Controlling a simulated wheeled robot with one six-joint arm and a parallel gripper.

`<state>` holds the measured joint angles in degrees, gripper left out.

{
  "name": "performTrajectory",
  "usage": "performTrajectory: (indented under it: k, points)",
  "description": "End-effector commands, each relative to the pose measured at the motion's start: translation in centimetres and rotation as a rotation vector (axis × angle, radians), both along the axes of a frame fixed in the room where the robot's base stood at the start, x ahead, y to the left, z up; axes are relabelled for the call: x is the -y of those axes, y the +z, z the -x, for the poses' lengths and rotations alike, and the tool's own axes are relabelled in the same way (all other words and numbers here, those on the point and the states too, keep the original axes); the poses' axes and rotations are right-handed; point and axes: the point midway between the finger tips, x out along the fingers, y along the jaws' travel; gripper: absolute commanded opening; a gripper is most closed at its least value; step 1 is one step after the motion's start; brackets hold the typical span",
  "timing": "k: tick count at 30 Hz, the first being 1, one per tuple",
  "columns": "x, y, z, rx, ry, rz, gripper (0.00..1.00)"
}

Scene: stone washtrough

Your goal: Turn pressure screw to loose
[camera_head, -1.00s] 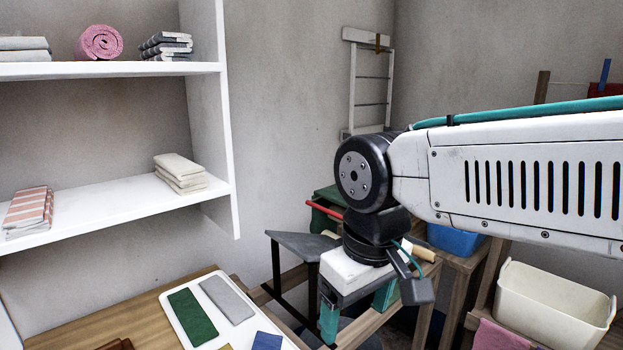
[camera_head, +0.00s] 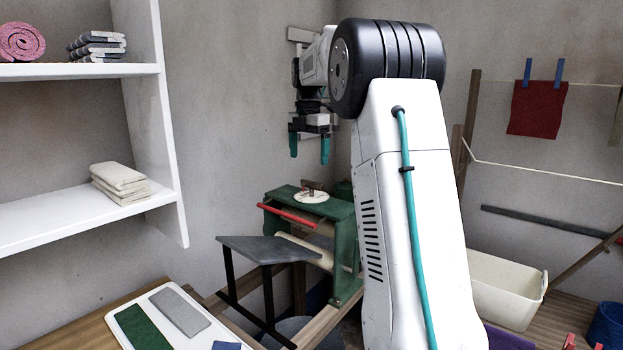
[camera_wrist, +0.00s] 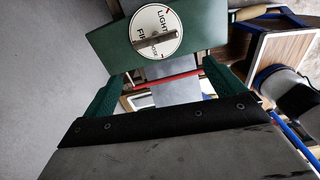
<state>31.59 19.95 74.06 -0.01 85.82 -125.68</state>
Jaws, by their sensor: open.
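The green mangle (camera_head: 345,222) stands by the wall in the head view. On its top is a white round dial (camera_head: 311,197) with the pressure screw's short bar handle (camera_head: 312,187) across it. In the wrist view the dial (camera_wrist: 166,20) shows lettering including LIGHT and FIRM, with a third word partly covered. The grey bar handle (camera_wrist: 158,39) lies slightly tilted across it; which word it marks is unclear. My gripper (camera_head: 310,147) is open and empty, teal fingers pointing down, above the dial in the picture and apart from it.
A red bar (camera_head: 288,216) runs along the mangle's front, above a grey slab table (camera_head: 265,248). White shelves (camera_head: 75,220) with folded cloths stand left. A white tray (camera_head: 150,304) with coloured pieces lies in front. A cream tub (camera_head: 505,285) is at right.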

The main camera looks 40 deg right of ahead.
Motion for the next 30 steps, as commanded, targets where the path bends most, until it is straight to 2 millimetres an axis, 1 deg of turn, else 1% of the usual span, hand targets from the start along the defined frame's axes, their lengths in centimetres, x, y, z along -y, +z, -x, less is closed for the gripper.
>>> performTrajectory:
  k: [1, 4, 8, 15, 18, 23, 30]
  points:
    - [1.0, -0.3, -0.3, -0.001, 0.025, -0.001, 0.95]
    - [1.9, -0.8, -0.6, -0.003, 0.061, -0.002, 0.95]
    - [2.0, -2.2, -0.6, -0.004, 0.069, -0.004, 0.95]
    - [1.9, -6.1, -0.5, -0.005, 0.068, -0.003, 0.95]
    - [1.9, -7.3, -0.6, -0.004, 0.068, -0.003, 0.95]
    - [1.9, -8.3, -0.6, -0.003, 0.068, -0.003, 0.95]
    - [1.9, -8.3, -0.6, -0.002, 0.068, -0.002, 0.95]
